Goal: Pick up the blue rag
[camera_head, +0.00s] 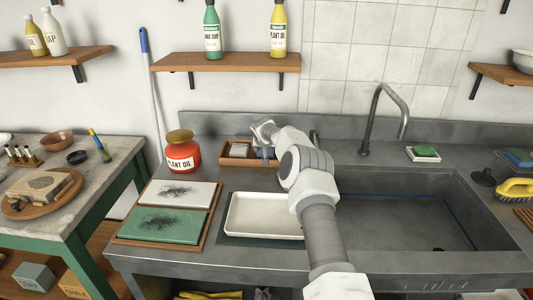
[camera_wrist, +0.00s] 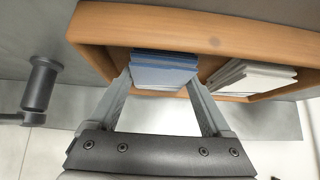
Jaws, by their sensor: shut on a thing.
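The blue rag (camera_wrist: 163,72), a folded stack of layers, is in a wooden tray in the wrist view. My gripper (camera_wrist: 160,88) has one finger on each side of it and is shut on it. In the head view my gripper (camera_head: 265,155) points down into the wooden tray (camera_head: 232,162) at the back of the counter. The rag is mostly hidden there by my gripper and arm. I cannot tell whether the rag still touches the tray floor.
A folded white cloth stack (camera_wrist: 248,77) lies beside the blue rag in the tray. The tray's wooden wall (camera_wrist: 210,40) is close to my fingers. A red plant oil jar (camera_head: 183,155) stands left of the tray, a white tray (camera_head: 262,226) in front, a faucet (camera_head: 378,115) to the right.

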